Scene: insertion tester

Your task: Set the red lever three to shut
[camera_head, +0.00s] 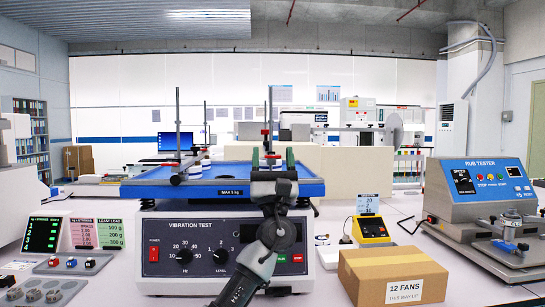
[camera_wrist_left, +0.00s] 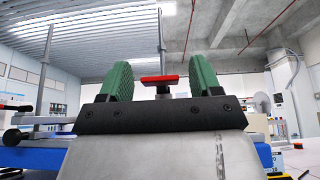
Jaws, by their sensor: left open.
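The blue-topped vibration tester (camera_head: 222,248) carries upright metal posts with small red parts. One red piece (camera_wrist_left: 158,79), flat and level on a post, shows between my left gripper's fingers in the left wrist view. My left gripper (camera_head: 272,158) is open, with green finger pads on either side, over the middle of the blue table. It also shows from behind in the left wrist view (camera_wrist_left: 160,78). The red piece looks beyond the fingers; I cannot tell whether they touch it. No number three is readable on any red part. My right gripper is not in view.
A cardboard box (camera_head: 393,277) stands at the front right, with a yellow meter (camera_head: 371,230) behind it. The rub tester (camera_head: 485,190) stands at the far right. Several small weights and knobs (camera_head: 72,262) lie at the left. More posts (camera_wrist_left: 45,70) stand at the left of the wrist view.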

